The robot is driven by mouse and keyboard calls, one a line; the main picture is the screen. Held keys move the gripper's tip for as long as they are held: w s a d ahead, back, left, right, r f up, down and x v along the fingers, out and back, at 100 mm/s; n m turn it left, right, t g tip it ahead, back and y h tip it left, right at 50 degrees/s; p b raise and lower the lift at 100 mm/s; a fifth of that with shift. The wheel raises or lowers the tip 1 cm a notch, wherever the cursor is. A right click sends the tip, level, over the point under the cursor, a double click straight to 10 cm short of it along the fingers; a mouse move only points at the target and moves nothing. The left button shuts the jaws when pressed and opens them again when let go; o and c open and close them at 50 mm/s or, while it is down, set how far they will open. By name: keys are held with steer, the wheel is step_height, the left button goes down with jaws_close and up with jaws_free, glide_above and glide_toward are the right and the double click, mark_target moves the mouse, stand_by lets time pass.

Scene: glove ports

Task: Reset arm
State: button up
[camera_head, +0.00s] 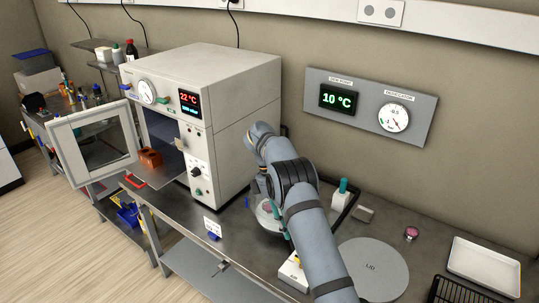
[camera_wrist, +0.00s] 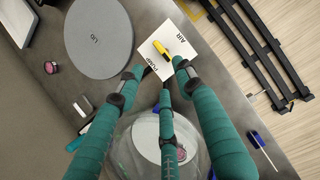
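My arm (camera_head: 305,215) reaches across the bench from the lower right. My gripper (camera_wrist: 160,85) has teal fingers, pointing down and spread apart, with nothing between their tips. In the head view it is largely hidden behind my arm; some teal finger (camera_head: 283,222) shows. Below it is a clear round vessel (camera_wrist: 130,135) with a pale disc and a small pink piece inside. Whether any finger touches the vessel I cannot tell. A white AIR/PUMP plate (camera_wrist: 180,50) with a yellow lever lies just beyond the fingertips.
A grey LID disc (camera_head: 372,268) lies flat on the bench. A white oven-like cabinet (camera_head: 235,105) stands left, its door (camera_head: 92,143) open, with a brown block (camera_head: 150,158) at its opening. A white tray (camera_head: 484,266) and black rack (camera_head: 455,292) are right. A blue-handled tool (camera_wrist: 258,139) lies nearby.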

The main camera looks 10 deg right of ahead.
steer(key=x, duration=1.2)
steer(key=shift+w+a+r, duration=0.15)
steer(key=shift+w+r, duration=0.1)
steer(key=shift+r, duration=0.25)
steer(key=v, duration=1.1)
steer(key=x, duration=1.2)
steer(key=shift+s+f, duration=0.1)
steer(key=shift+s, duration=0.1)
steer(key=shift+w+n, duration=0.1)
steer(key=shift+n, duration=0.4)
steer(key=shift+a+n+t+h+p, duration=0.15)
steer(key=shift+n+t+h+p, duration=0.4)
steer(key=shift+n, duration=0.85)
